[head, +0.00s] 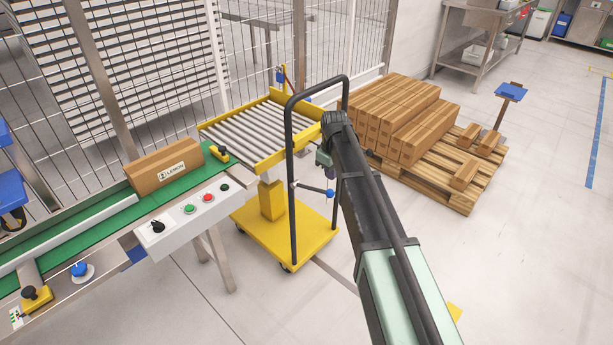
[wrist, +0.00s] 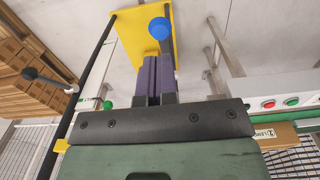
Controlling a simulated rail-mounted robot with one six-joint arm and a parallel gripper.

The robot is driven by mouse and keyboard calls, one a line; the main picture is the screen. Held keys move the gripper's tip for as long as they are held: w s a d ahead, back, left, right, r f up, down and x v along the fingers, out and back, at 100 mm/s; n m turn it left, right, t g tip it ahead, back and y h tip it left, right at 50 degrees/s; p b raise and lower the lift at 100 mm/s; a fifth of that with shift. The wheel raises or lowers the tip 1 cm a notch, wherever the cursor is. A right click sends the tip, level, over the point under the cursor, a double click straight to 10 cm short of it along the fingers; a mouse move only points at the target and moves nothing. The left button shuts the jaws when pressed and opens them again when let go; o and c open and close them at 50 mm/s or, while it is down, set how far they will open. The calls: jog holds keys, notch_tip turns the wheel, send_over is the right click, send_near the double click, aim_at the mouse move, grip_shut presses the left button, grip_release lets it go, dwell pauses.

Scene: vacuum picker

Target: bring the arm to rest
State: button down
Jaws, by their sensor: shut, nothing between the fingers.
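My arm reaches out from the bottom of the head view. My gripper (head: 322,160) is partly hidden behind the arm's end, close to the black handle frame (head: 291,180) of the yellow roller cart (head: 245,160). In the wrist view my gripper (wrist: 152,62) has its two purple-grey fingers together with nothing between them. Beyond the fingertips are a blue knob (wrist: 159,28) and the cart's yellow base (wrist: 135,40). The blue knob also shows in the head view (head: 331,193), below the gripper.
A cardboard box labelled LEMON (head: 165,168) lies on the green conveyor (head: 105,212), beside a button panel (head: 190,212). Stacked cartons (head: 400,115) stand on a wooden pallet (head: 455,195) at the right. The floor (head: 540,240) at right is clear.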

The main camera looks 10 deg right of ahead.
jog(key=s+r+m+p, duration=0.2)
jog(key=s+r+p, duration=0.2)
jog(key=s, duration=0.5)
jog(key=s+r+m+p, duration=0.3)
jog(key=s+r+p, duration=0.1)
jog(key=s, duration=0.6)
jog(key=s+r+m+p, duration=0.3)
jog(key=s+r+p, duration=0.1)
jog(key=s, duration=0.5)
jog(key=shift+s, duration=0.15)
